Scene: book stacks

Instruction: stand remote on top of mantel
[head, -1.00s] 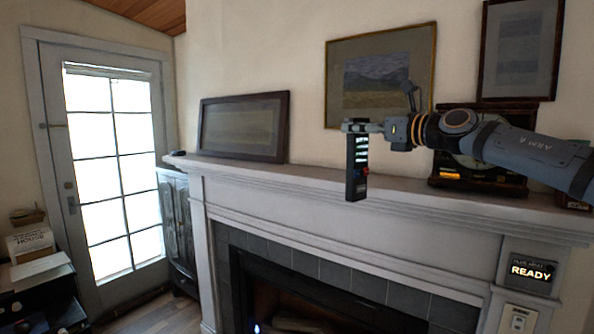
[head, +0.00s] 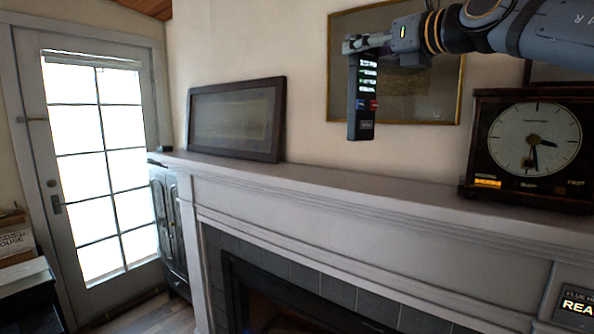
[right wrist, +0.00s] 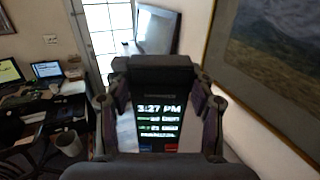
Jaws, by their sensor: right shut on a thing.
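The remote (head: 361,118) is a dark, slim block with a lit display and red and blue buttons near its lower part. It hangs upright in my right gripper (head: 366,44), which is shut on its upper end. In the head view it shows above the mantel (head: 335,180), apart from the shelf surface. The right wrist view shows the remote (right wrist: 158,112) between both fingers, its display reading 3:27 PM. The mantel is a long pale shelf over a fireplace. My left gripper is not in view.
A framed picture (head: 236,118) leans on the mantel's left part. A dark clock (head: 534,140) stands on its right part. A gold-framed picture (head: 440,105) hangs behind my right gripper. The shelf between the leaning picture and the clock is clear.

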